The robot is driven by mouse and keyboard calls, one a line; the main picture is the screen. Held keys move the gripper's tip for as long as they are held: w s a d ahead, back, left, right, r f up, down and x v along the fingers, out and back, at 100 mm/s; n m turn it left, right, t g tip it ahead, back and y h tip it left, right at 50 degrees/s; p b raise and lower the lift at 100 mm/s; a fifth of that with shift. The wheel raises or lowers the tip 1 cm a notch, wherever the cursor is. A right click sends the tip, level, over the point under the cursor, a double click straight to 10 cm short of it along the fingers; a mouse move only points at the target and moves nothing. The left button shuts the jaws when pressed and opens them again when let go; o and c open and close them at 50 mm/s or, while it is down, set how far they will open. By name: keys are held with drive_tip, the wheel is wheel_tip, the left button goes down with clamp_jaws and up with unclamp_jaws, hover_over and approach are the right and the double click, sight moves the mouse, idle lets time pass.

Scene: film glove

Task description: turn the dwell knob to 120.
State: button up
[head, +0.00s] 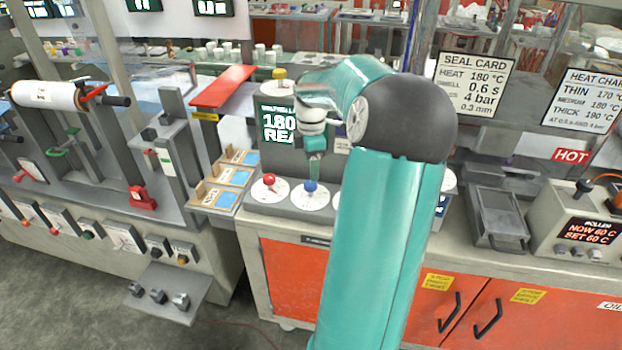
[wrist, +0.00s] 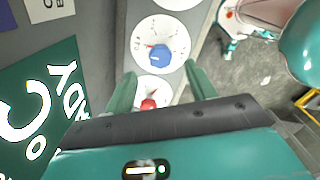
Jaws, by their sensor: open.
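A blue knob (head: 310,187) on a round white dial sits on the grey control panel, and it also shows in the wrist view (wrist: 158,55) with a red mark at its upper left. A red knob (head: 269,180) on its own white dial is to its left, and in the wrist view (wrist: 149,104) it is partly hidden by my gripper. My gripper (head: 314,176) points down over the blue knob. In the wrist view my gripper (wrist: 161,72) is open, with its fingers on either side of the dials and nothing between them. The dial lettering is too small to read, so I cannot tell which knob is dwell.
A display (head: 280,125) reading 180 stands behind the knobs. A seal card (head: 475,85) lists 180 °C, 0.6 s and 4 bar. Wooden trays with blue cards (head: 228,176) lie left of the panel. A HOT sign (head: 571,155) stands to the right.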

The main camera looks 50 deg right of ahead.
sight(311, 183)
wheel_tip(311, 183, down, 5)
drive_tip(key=shift+f, duration=0.2)
drive_tip(key=c, duration=1)
